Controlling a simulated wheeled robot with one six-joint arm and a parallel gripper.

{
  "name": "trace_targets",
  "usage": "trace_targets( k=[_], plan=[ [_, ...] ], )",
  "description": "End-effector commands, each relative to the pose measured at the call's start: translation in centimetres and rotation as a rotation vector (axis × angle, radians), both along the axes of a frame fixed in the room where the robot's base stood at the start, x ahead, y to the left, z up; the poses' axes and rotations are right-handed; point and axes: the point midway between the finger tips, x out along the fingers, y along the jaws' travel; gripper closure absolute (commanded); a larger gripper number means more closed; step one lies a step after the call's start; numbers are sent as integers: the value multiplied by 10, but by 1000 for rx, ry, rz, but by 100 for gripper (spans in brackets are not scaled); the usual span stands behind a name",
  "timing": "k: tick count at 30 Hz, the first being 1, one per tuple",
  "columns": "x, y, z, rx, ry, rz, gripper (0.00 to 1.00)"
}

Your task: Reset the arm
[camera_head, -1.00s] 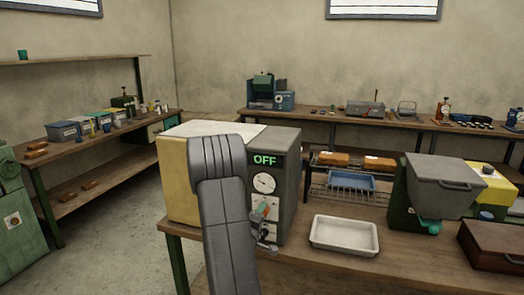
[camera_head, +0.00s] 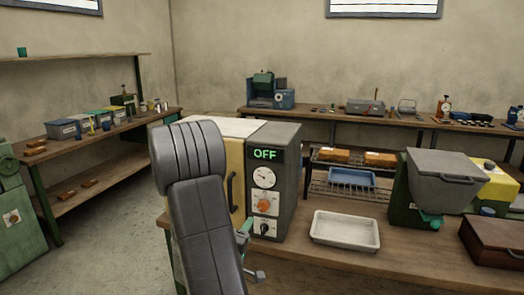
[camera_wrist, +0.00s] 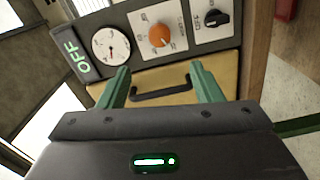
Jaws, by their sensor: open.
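My gripper shows in the wrist view (camera_wrist: 158,85) with its two green fingers spread apart and nothing between them. Beyond it is the oven-like machine (camera_wrist: 190,75), with a yellow door, a dark bar handle (camera_wrist: 162,92), a gauge, an orange knob (camera_wrist: 160,35) and a black knob. In the head view the machine (camera_head: 285,185) reads OFF in green and its yellow door (camera_head: 235,165) looks closed. My grey arm covers part of its front left. My gripper (camera_head: 252,252) is partly hidden behind the arm, low in front of the machine.
A white tray (camera_head: 345,246) lies on the workbench (camera_head: 330,275) right of the machine. A wire rack (camera_head: 330,190) with orange-brown blocks and a blue tray stands behind it. A grey-lidded green machine (camera_head: 440,175) and a brown box (camera_head: 495,243) stand at the right. Floor is open at the left.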

Motion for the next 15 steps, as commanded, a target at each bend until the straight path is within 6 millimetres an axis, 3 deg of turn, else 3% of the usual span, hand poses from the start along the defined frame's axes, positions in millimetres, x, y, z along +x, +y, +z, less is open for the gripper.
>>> trace_targets(
  k=[2,15],
  plan=[
    [-11,4,-1,-1,0,2,41],
    [74,-25,2,1,-1,-4,41]
  ],
)
